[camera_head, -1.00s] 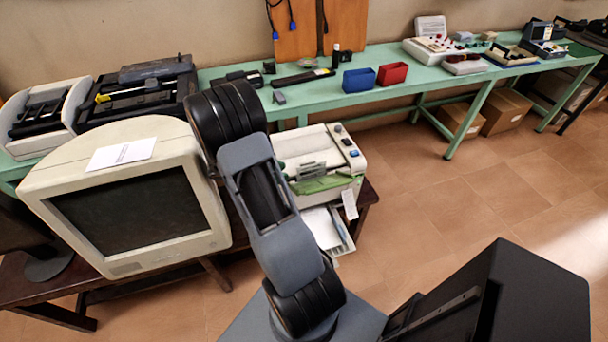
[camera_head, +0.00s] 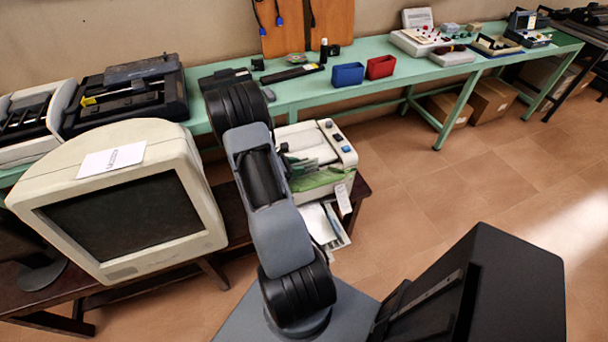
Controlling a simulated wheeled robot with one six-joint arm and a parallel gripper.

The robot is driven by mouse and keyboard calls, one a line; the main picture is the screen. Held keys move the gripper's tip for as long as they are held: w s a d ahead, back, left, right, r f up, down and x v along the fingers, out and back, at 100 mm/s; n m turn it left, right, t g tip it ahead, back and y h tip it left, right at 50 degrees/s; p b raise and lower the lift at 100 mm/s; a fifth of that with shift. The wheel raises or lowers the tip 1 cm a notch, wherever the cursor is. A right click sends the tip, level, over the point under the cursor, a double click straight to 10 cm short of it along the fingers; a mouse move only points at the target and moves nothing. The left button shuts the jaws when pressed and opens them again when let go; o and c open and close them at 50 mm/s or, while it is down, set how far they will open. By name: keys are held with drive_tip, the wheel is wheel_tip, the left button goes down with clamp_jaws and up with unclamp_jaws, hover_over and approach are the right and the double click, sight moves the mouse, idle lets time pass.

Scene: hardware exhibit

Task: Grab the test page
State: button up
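A white printer (camera_head: 318,155) stands on a low dark wooden table, partly behind my arm. White sheets (camera_head: 319,223) lie in its open lower tray, and a green piece (camera_head: 318,178) shows at its front. I cannot tell which paper is the test page. My arm rises between the monitor and the printer; its end and my gripper are not visible.
A long green bench (camera_head: 430,68) runs along the wall with a blue bin (camera_head: 347,75), a red bin (camera_head: 380,67) and several devices. Cardboard boxes (camera_head: 491,100) sit under it. The tiled floor (camera_head: 440,185) right of the printer is clear.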

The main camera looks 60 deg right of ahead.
clamp_jaws()
idle(0.7)
